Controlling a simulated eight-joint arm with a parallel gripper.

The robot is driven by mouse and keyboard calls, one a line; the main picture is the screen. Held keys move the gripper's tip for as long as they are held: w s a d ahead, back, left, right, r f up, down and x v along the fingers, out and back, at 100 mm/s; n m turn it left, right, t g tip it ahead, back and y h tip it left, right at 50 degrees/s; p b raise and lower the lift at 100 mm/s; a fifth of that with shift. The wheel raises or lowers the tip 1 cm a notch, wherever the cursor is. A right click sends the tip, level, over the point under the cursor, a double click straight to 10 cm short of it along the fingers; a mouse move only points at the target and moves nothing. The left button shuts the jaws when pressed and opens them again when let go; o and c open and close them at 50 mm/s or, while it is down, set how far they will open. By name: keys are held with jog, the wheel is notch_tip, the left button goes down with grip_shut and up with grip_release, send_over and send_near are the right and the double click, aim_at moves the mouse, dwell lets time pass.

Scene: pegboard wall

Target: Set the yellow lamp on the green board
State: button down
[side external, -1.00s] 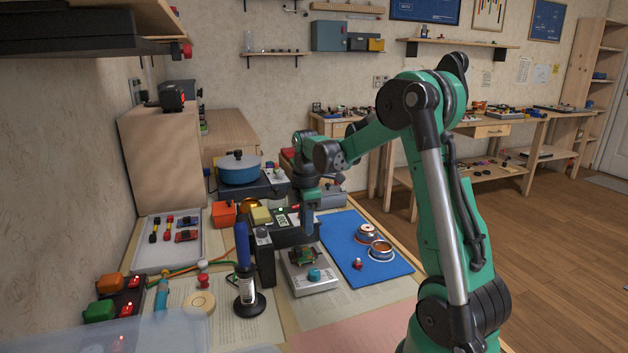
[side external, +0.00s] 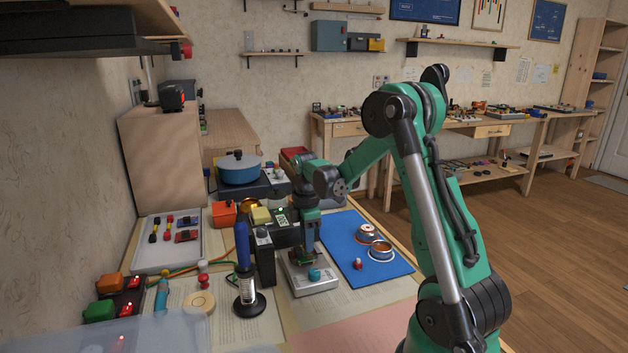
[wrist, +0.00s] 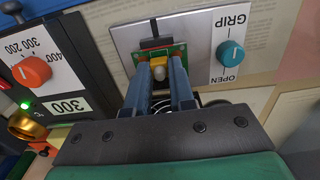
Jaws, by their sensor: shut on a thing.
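The green board (wrist: 137,66) sits on a grey and white holder (wrist: 118,38) with a black clamp piece and a teal knob marked GRIP and OPEN. In the side view the board (side external: 303,257) is partly hidden behind my gripper (side external: 306,247). In the wrist view my gripper (wrist: 160,74) is shut on the small yellow lamp (wrist: 159,62), its fingers on either side of it. The lamp is over the middle of the board. I cannot tell whether it touches the board. In the side view the lamp is hidden.
A black unit with an orange knob (wrist: 33,70) and a display reading 300 stands close to the left of the holder. A blue mat (side external: 345,231) with two round tins lies to the right. A soldering iron stand (side external: 246,290) stands in front.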

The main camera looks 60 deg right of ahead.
jog(key=shift+f, duration=0.55)
dwell(0.9)
jog(key=c, duration=0.7)
grip_release()
jog(key=shift+o, duration=0.2)
jog(key=shift+r, duration=0.15)
jog(key=shift+r, duration=2.9)
